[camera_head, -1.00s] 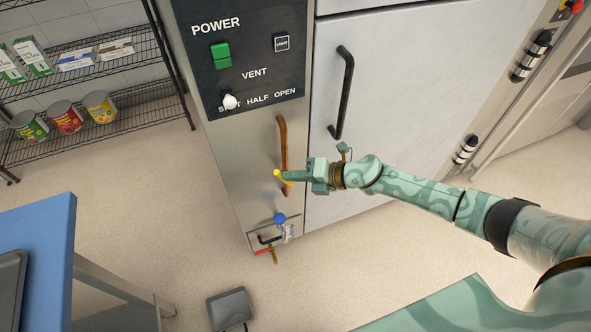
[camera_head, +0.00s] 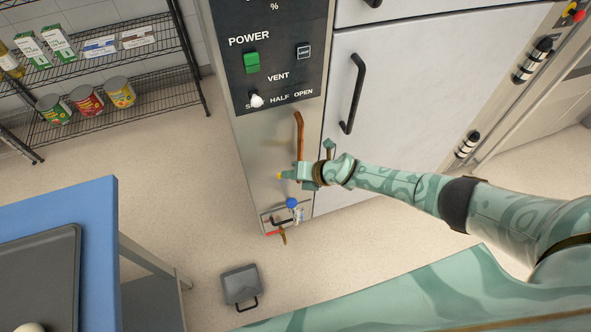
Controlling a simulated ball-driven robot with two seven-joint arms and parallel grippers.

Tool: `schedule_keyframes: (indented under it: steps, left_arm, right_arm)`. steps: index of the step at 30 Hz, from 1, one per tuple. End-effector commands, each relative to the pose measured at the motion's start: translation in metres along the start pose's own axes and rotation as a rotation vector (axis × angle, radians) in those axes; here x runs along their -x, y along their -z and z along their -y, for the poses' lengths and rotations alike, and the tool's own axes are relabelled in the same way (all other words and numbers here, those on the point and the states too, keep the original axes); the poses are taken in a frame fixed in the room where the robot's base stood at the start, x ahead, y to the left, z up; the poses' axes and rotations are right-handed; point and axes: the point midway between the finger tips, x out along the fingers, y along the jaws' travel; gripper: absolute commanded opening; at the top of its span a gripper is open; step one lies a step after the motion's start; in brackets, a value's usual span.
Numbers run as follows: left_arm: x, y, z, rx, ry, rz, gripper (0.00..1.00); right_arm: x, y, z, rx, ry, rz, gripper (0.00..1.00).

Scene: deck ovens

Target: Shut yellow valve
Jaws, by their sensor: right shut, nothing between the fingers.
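The yellow valve (camera_head: 280,176) is on the lower steel front panel of the oven, at the copper pipe (camera_head: 299,130). Only a small yellow part shows; my right gripper hides the rest, so the angle of its handle cannot be told. My right gripper (camera_head: 288,174) comes in from the right, shut and empty, with its fingertips at the yellow part. I cannot tell whether they touch it. My left gripper is not in view.
A black oven door handle (camera_head: 353,93) stands out at the upper right. A blue-topped table (camera_head: 95,210) is at the left. A grey pedal-like box (camera_head: 241,284) lies on the floor.

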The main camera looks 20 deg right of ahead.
Motion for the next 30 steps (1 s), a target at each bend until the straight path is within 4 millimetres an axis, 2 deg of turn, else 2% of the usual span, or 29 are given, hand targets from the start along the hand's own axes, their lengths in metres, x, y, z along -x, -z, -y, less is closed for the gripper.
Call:
schedule_keyframes:
  steps: [10,19,30]
  left_arm:
    - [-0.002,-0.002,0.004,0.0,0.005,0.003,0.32]
    - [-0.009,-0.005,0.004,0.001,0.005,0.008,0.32]
    - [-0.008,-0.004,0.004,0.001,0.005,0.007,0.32]
  right_arm:
    - [0.0,0.0,0.003,0.0,0.0,0.0,0.0]
    - [0.003,-0.001,0.016,0.0,0.002,-0.001,0.0]
    - [0.005,-0.003,0.016,0.0,0.001,0.0,0.0]
